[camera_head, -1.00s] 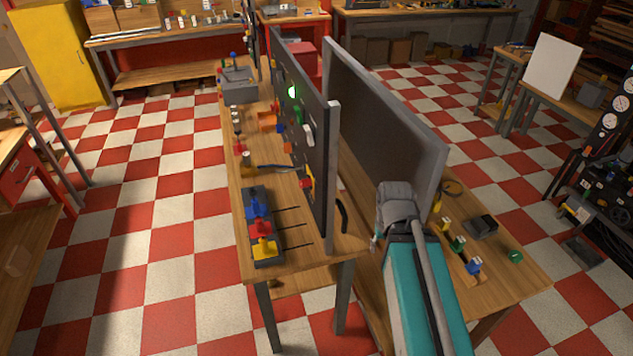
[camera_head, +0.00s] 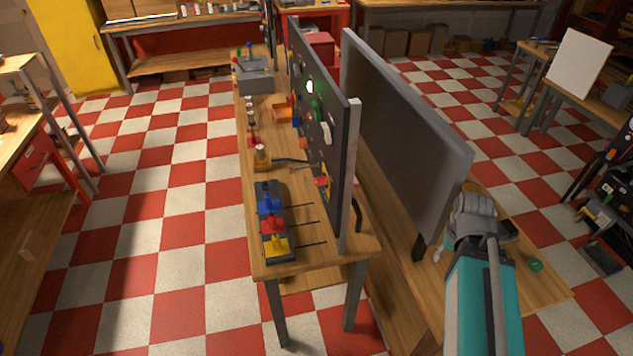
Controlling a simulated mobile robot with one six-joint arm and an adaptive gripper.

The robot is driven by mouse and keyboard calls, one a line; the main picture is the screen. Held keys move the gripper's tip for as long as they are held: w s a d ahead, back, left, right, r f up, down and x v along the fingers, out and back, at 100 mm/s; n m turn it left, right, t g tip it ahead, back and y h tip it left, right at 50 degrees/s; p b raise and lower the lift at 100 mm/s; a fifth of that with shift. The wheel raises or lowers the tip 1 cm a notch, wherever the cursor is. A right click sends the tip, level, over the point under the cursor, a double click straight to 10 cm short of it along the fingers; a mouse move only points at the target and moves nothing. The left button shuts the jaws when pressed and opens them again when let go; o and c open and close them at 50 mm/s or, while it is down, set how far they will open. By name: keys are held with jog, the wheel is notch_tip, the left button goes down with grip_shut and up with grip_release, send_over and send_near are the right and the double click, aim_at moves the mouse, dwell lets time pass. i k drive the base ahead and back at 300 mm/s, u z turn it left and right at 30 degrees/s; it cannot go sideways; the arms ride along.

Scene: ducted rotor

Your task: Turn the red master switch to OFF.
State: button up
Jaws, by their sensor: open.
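A small red handle on a yellow plate (camera_head: 322,182), which looks like the red master switch, sits low on the near part of the dark upright panel (camera_head: 342,150). The panel is seen nearly edge-on, so the switch's setting cannot be read. My arm, with a teal link and grey joint, is at the lower right, beyond the grey board and well apart from the switch. My gripper does not show clearly; it is hidden behind the arm or out of frame.
A lever box (camera_head: 270,225) with blue, red and yellow levers stands on the wooden bench (camera_head: 275,266) left of the panel. A grey board (camera_head: 405,130) stands between the panel and my arm. The checkered floor (camera_head: 180,200) on the left is open.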

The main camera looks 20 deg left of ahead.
aim_at(323, 180)
jog(key=u, duration=0.05)
jog(key=k, duration=1.1)
jog(key=u, duration=1.4)
jog(key=i, duration=1)
jog(key=u, duration=0.05)
